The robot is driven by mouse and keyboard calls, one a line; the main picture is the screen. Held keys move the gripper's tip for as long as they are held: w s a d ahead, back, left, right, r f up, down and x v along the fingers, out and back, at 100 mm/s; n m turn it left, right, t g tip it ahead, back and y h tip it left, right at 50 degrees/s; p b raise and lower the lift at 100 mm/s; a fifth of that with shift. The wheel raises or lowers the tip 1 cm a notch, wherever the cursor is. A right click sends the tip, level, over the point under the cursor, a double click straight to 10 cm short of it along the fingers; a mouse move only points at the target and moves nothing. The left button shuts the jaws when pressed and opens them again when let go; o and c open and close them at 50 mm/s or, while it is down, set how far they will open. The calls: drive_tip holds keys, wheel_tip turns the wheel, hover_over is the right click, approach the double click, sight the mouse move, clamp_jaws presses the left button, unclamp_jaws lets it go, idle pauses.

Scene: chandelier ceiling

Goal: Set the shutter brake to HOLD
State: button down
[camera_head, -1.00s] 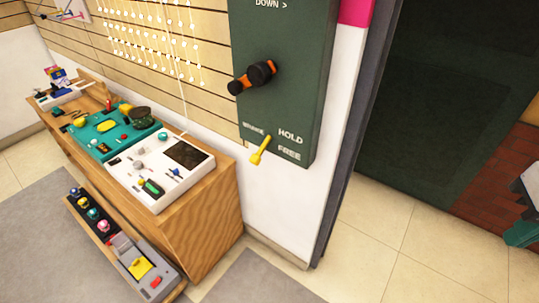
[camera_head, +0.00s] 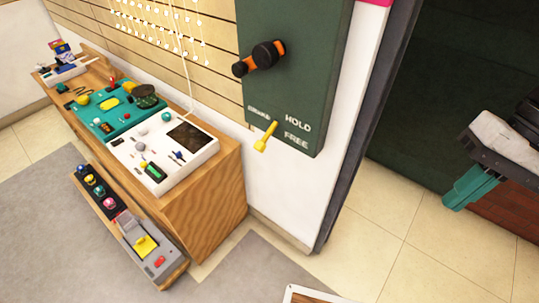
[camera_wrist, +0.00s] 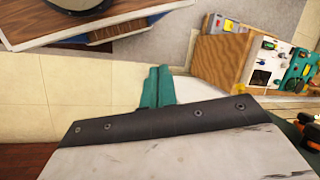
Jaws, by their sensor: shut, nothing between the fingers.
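The dark green shutter panel (camera_head: 300,60) hangs on the wall in the head view. Its yellow brake lever (camera_head: 265,137) sits low on it, by the BRAKE label, tilted with its free end down and left. HOLD is printed to its upper right and FREE lower, to its right. In the wrist view a small yellow bit, probably the lever (camera_wrist: 240,91), shows right of the fingers. My gripper (camera_head: 467,190), with teal fingers, is at the right of the head view, well apart from the lever. In the wrist view my gripper (camera_wrist: 158,88) is shut and empty.
A black and orange crank (camera_head: 260,57) juts from the panel above the lever. A wooden bench (camera_head: 210,200) with consoles stands left below the panel. A lower shelf (camera_head: 165,275) sticks out from it. Tiled floor (camera_head: 370,225) is clear between panel and gripper.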

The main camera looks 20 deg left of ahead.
drive_tip(key=w+a+f+m+g+y, duration=0.25)
drive_tip(key=w+a+f+y, duration=0.3)
drive_tip(key=a, duration=0.45)
drive_tip(key=w+a+f+m+g+y, duration=0.25)
drive_tip(key=w+a+f+y, duration=0.35)
drive_tip(key=a, duration=0.4)
drive_tip(key=w+a+f+m+t+y, duration=0.2)
drive_tip(key=w+f+m+t, duration=0.3)
drive_tip(key=f, duration=0.6)
drive_tip(key=w+a+f+m+t+y, duration=0.2)
drive_tip(key=w+f+m+t, duration=0.3)
drive_tip(key=f+t, duration=0.3)
wheel_tip(320, 180, down, 3)
drive_tip(key=shift+w+a+m, duration=0.3)
drive_tip(key=shift+w+a, duration=0.05)
drive_tip(key=shift+w, duration=0.15)
drive_tip(key=shift+a+y, duration=0.1)
drive_tip(key=shift+y, duration=0.15)
